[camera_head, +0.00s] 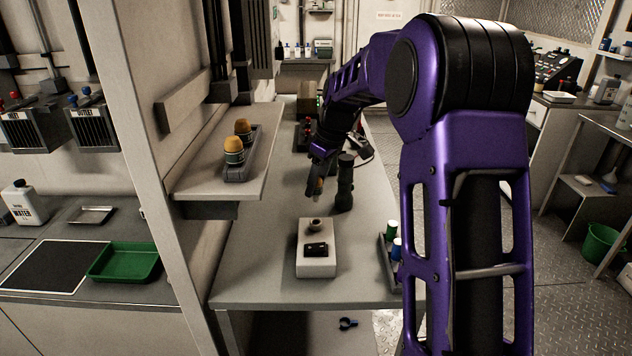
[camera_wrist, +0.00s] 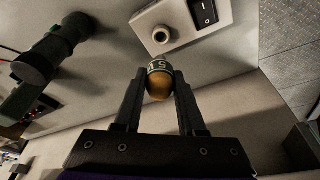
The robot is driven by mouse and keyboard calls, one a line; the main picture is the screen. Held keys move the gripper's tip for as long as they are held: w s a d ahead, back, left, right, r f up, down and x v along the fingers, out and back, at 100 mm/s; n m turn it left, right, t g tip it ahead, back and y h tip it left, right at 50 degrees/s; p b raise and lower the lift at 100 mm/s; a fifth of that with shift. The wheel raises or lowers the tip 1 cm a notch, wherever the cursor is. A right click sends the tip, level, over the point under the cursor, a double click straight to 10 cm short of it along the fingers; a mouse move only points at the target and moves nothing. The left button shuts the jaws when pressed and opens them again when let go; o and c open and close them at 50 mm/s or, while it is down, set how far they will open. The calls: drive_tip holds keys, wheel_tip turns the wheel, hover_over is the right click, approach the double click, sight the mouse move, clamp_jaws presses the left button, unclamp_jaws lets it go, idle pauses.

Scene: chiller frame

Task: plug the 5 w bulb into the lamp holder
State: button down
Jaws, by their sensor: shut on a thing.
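The lamp holder is a white box (camera_head: 316,266) on the bench, with a round socket (camera_head: 316,225) and a black rocker switch (camera_head: 316,248) on top. It also shows at the top of the wrist view, with its empty socket (camera_wrist: 161,35). My gripper (camera_wrist: 160,82) is shut on an amber bulb (camera_wrist: 159,86) with a dark, lettered collar; the lettering is only partly readable. In the head view my gripper (camera_head: 318,183) holds the bulb above the bench, behind the lamp holder and apart from it. Two more amber bulbs (camera_head: 234,151) stand in a grey rack (camera_head: 241,172) on the wall shelf.
A dark upright cylinder (camera_head: 345,185) stands on the bench right beside my gripper; it also shows in the wrist view (camera_wrist: 45,58). A rack with green and blue-capped items (camera_head: 387,262) is at the bench's right edge. The shelf (camera_head: 200,184) overhangs the left. Bench left of the holder is clear.

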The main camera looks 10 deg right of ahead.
drive_tip(key=b, duration=0.3)
hover_over(313, 220)
drive_tip(key=shift+s+d+f, duration=0.1)
drive_tip(key=shift+s+f, duration=0.05)
drive_tip(key=shift+f, duration=0.75)
drive_tip(key=shift+s+d+f, duration=0.1)
drive_tip(key=shift+d+f, duration=0.05)
drive_tip(key=shift+f, duration=0.7)
drive_tip(key=shift+s+d+f, duration=0.1)
drive_tip(key=shift+s+f, duration=0.05)
drive_tip(key=shift+f, duration=0.75)
drive_tip(key=shift+f+b, duration=0.7)
drive_tip(key=shift+f, duration=0.65)
drive_tip(key=shift+c, duration=2.1)
unclamp_jaws()
drive_tip(key=p+v, duration=0.2)
drive_tip(key=v, duration=1.5)
drive_tip(key=shift+r+p, duration=0.2)
drive_tip(key=shift+p, duration=0.1)
drive_tip(key=shift+s, duration=0.1)
